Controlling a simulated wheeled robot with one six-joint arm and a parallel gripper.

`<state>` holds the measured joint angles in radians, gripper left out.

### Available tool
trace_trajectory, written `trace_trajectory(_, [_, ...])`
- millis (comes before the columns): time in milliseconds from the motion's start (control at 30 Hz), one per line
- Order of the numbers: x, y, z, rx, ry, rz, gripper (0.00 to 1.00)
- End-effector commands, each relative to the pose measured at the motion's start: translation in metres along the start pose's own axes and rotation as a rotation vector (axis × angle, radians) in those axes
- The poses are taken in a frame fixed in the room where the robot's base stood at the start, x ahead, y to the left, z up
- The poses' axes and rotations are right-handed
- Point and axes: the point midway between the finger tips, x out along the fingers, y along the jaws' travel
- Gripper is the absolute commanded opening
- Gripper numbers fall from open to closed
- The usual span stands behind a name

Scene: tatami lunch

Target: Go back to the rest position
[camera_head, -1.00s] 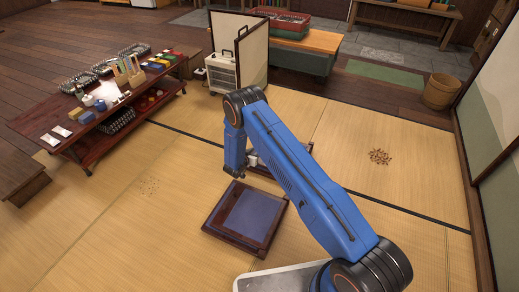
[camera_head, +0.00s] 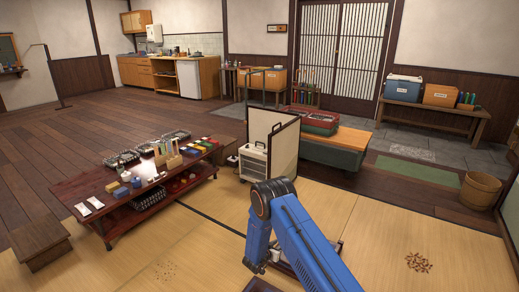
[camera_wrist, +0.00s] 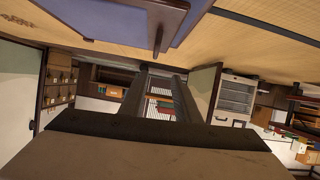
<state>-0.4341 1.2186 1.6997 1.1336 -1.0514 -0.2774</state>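My gripper (camera_head: 257,266) hangs at the end of my blue arm at the bottom middle of the head view, low over the tatami. Its fingers are too small there to read. In the wrist view, which is upside down, two dark fingers (camera_wrist: 165,80) stand apart with background showing between them, so it looks open and empty. A low dark-framed stand with a blue top (camera_wrist: 110,18) shows at the top of the wrist view.
A dark low table (camera_head: 110,222) with goods stands at left, beside a wooden bench (camera_head: 38,243). A folding screen (camera_head: 284,150) and white drawer unit (camera_head: 253,163) stand behind my arm. A brown pile (camera_head: 417,262) lies on open tatami at right, near a wooden tub (camera_head: 481,190).

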Motion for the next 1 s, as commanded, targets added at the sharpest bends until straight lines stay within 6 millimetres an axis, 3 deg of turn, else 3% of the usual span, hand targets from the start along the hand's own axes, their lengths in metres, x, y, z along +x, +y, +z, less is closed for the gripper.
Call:
trace_trajectory(300, [-0.025, -0.022, -0.104, 0.065, -0.092, -0.138, 0.29])
trace_trajectory(500, [-0.050, -0.026, -0.167, 0.091, -0.150, -0.227, 0.29])
trace_trajectory(767, [-0.091, -0.018, -0.243, 0.104, -0.220, -0.336, 0.29])
trace_trajectory(1000, [-0.137, 0.002, -0.305, 0.097, -0.278, -0.428, 0.29])
